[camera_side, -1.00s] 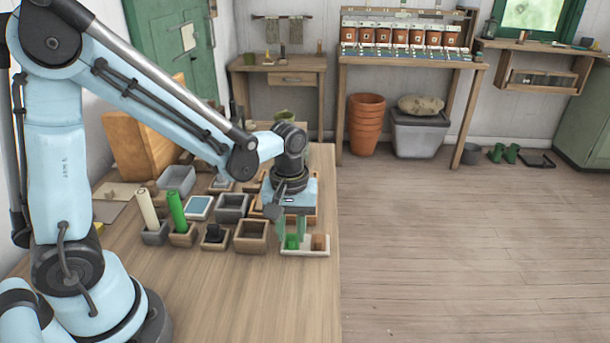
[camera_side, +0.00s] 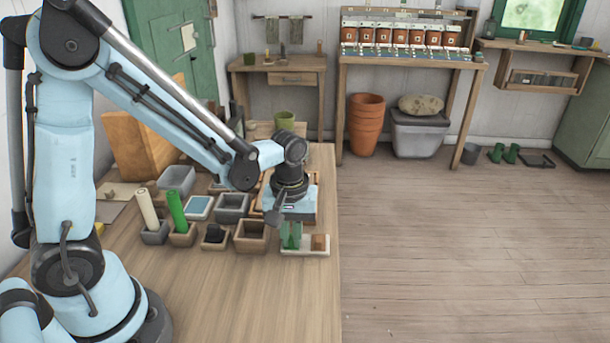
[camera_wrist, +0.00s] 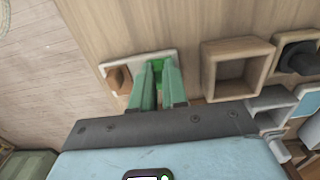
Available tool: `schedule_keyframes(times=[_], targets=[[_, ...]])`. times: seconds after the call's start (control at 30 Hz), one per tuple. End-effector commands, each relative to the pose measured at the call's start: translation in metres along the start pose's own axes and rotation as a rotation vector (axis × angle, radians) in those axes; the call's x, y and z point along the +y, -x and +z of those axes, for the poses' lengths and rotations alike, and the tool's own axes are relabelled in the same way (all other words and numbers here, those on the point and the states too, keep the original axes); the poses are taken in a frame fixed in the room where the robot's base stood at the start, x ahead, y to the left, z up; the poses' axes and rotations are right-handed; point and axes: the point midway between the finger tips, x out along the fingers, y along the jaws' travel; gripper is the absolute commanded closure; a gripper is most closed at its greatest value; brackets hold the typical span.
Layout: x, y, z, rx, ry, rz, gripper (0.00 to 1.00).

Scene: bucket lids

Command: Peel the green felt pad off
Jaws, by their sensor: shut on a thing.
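The green felt pad (camera_wrist: 157,67) sits at one end of a small white tray (camera_side: 318,252) near the table's right edge. My gripper (camera_side: 291,242) points down over that end of the tray. Its green fingers are shut on the pad, one on each side; they also show in the wrist view (camera_wrist: 158,72). The fingers hide most of the pad in the side view. I cannot tell whether the pad is apart from the tray. A brown block (camera_side: 319,242) sits on the tray's other end.
An empty wooden box (camera_side: 251,236) stands just left of the tray. A small box with a black item (camera_side: 214,236) and holders with a green roll (camera_side: 177,212) and a cream roll (camera_side: 147,210) stand farther left. The table front is clear.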

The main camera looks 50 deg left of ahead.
Motion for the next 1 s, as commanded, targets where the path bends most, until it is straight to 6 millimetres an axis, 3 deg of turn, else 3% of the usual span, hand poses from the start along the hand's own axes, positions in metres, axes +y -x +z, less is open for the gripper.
schedule_keyframes(times=[1.0], targets=[[-0.0002,0.0039,-0.0049,-0.112,0.002,-0.002,1.00]])
